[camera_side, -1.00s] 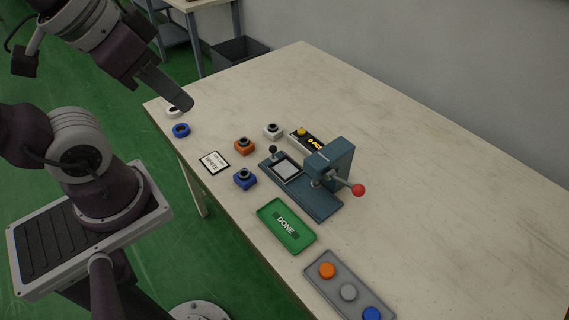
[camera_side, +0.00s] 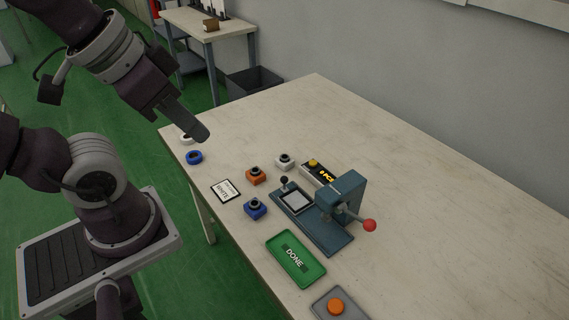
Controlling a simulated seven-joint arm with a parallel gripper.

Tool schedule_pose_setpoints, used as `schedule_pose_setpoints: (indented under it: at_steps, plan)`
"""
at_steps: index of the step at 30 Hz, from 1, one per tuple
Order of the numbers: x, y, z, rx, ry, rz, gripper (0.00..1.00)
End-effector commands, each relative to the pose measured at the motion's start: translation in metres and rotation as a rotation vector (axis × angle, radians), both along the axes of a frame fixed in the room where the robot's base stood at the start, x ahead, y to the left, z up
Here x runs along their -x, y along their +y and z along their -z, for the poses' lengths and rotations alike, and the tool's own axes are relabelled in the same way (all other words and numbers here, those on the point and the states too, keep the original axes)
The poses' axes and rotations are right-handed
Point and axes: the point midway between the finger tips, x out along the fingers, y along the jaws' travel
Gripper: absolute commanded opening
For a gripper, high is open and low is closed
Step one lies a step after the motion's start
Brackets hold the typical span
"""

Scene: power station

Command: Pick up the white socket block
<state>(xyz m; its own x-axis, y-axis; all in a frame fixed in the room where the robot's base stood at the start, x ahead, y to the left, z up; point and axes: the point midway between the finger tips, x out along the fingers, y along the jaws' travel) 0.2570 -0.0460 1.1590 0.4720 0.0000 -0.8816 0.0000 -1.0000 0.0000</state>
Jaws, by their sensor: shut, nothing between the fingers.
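The white socket block (camera_side: 285,161) sits on the table behind the orange socket block (camera_side: 256,175) and left of the yellow-buttoned counter box. It has a dark round socket on top. A blue socket block (camera_side: 255,208) stands nearer the front. My gripper (camera_side: 203,134) is shut and empty, held in the air above the table's far left corner, up and left of the white block and apart from it. It partly covers the white ring (camera_side: 186,139) there.
A blue ring (camera_side: 194,157) lies near the left edge. A card reading WHITE (camera_side: 226,190), a press with a red-knobbed lever (camera_side: 340,200), a counter box (camera_side: 319,173), a green DONE tray (camera_side: 277,241) and a button panel (camera_side: 324,297) stand around. The table's back right is clear.

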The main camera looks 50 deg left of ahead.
Motion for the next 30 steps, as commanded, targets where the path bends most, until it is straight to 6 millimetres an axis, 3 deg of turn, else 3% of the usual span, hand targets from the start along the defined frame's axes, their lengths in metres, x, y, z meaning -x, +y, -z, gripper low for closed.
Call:
schedule_pose_setpoints:
  at_steps: [10,20,30]
  plan:
    - [0.0,0.0,0.0,0.0,0.0,0.0,0.0]
    - [0.0,0.0,0.0,0.0,0.0,0.0,0.63]
    - [-0.0047,0.0011,-0.0017,-0.012,0.007,0.012,0.65]
